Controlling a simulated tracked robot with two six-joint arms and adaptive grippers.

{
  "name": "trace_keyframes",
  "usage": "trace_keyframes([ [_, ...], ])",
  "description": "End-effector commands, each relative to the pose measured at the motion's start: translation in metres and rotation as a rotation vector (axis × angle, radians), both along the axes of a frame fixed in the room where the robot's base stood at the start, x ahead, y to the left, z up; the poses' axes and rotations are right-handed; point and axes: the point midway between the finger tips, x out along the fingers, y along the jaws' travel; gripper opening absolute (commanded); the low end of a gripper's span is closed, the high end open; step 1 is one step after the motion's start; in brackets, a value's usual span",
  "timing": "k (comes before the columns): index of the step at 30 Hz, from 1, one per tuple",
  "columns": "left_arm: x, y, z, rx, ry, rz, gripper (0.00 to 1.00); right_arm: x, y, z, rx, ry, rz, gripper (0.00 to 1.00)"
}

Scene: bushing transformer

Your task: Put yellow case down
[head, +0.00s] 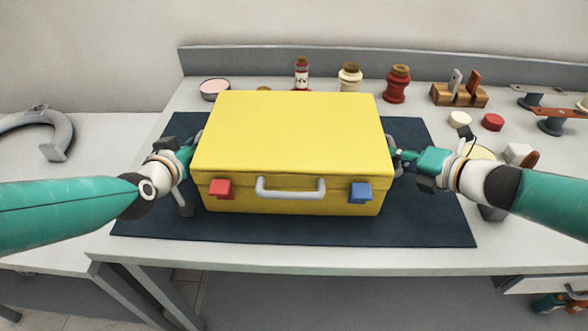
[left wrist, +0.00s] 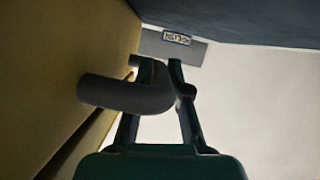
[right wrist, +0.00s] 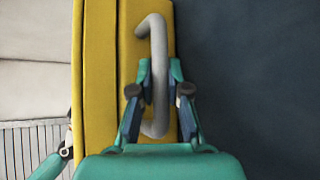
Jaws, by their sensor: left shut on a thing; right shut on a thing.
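The yellow case (head: 292,135) is closed and level above or on the dark blue mat (head: 270,230); I cannot tell whether its underside touches. Its front has a grey handle (head: 290,188), a red latch (head: 221,188) and a blue latch (head: 360,192). My left gripper (head: 190,151) is at the case's left side, shut on the grey side handle (left wrist: 112,92) in the left wrist view. My right gripper (head: 399,157) is at the right side, shut on the other grey side handle (right wrist: 156,35) in the right wrist view.
Behind the case stand a round pink-topped tin (head: 214,88), a labelled bottle (head: 302,74), a cream jar (head: 350,77) and a red jar (head: 397,84). A wooden rack (head: 460,95) is at the back right. Bare mat shows in front of the case.

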Motion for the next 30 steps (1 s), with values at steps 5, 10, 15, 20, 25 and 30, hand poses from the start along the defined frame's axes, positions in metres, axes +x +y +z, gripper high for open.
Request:
trace_keyframes([
  [5,0.000,0.000,0.000,0.000,-0.001,0.001,0.41,0.000,0.000,0.000,0.000,0.001,-0.002,0.40],
  [10,0.000,0.000,0.000,0.000,0.000,0.000,0.41,0.000,0.000,0.000,0.000,-0.001,-0.001,0.40],
  [15,-0.001,0.000,0.000,0.000,-0.001,0.000,0.41,0.000,0.000,0.000,0.000,0.000,0.000,0.40],
  [20,-0.012,0.001,0.006,0.000,-0.002,0.001,0.41,0.000,0.000,0.000,0.000,0.000,0.000,0.40],
  [25,-0.038,0.003,0.017,-0.001,-0.004,0.001,0.41,0.000,0.000,0.000,0.000,0.000,0.000,0.40],
  [30,-0.069,0.005,0.029,0.000,-0.005,0.002,0.41,0.000,0.000,0.000,0.000,0.000,0.000,0.40],
])
